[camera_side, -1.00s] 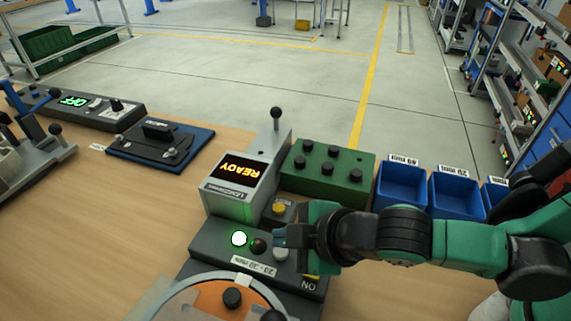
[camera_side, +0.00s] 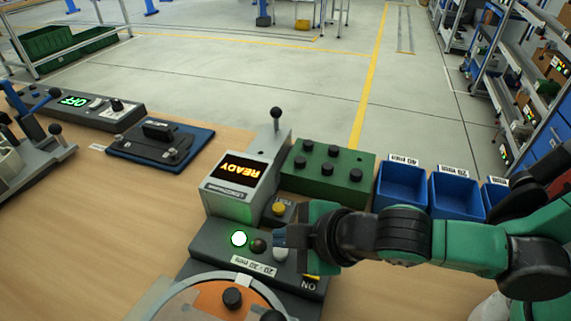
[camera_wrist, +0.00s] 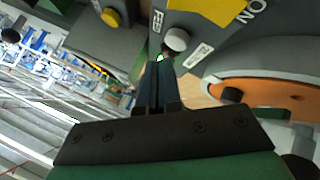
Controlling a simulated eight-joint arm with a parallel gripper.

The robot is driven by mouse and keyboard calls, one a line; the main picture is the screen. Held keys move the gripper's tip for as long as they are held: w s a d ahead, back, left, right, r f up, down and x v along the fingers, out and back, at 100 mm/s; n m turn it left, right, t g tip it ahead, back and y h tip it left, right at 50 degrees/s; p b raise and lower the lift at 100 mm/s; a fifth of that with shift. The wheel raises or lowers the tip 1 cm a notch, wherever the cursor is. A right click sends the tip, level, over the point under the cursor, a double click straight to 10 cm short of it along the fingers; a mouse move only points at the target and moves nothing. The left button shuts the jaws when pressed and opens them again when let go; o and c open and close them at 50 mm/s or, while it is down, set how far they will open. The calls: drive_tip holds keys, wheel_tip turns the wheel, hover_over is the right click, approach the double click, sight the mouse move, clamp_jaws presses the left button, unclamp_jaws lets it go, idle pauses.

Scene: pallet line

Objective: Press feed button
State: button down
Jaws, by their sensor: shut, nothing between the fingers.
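The dark grey control console (camera_side: 212,243) stands on the bench. It carries a lit green-white lamp (camera_side: 239,238), a dark round knob (camera_side: 258,246) and a pale grey button (camera_side: 281,254), which also shows in the wrist view (camera_wrist: 177,40). A yellow button (camera_side: 278,208) stands behind and also shows in the wrist view (camera_wrist: 111,17).
A display reading READY (camera_side: 239,171) stands behind the console, with a lever on top. A green block with black knobs (camera_side: 327,173) and blue bins (camera_side: 402,187) stand to the right. An orange disc (camera_side: 210,302) lies in front.

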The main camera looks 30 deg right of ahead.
sight(286, 253)
drive_tip(key=shift+f, duration=0.1)
drive_tip(key=shift+f, duration=0.3)
idle(0.4)
drive_tip(key=shift+r, duration=0.4)
drive_tip(key=shift+r, duration=2.55)
